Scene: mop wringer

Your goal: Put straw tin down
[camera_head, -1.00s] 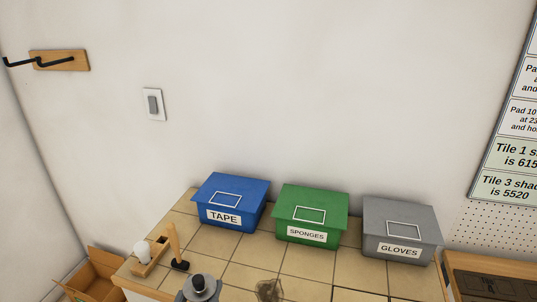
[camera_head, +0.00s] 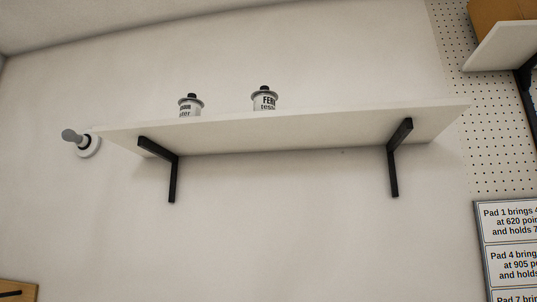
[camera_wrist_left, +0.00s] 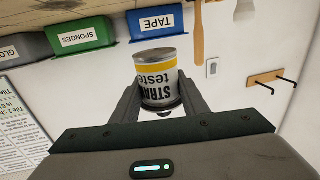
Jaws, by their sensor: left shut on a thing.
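The straw tin (camera_wrist_left: 157,68) shows in the left wrist view, a white can with a yellow band and a label reading "STRA… teste…". My left gripper (camera_wrist_left: 159,92) is shut on it, with one finger on each side. The view is upside down, as is the label, so the tin looks upright. Neither tin nor gripper shows in the head view. My right gripper is in neither view.
In the head view a white shelf (camera_head: 290,133) on black brackets carries two lidded tins, one at left (camera_head: 190,104) and one labelled "FER…" (camera_head: 264,99). The shelf's right part looks free. A grey wall knob (camera_head: 80,142) is left of it.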

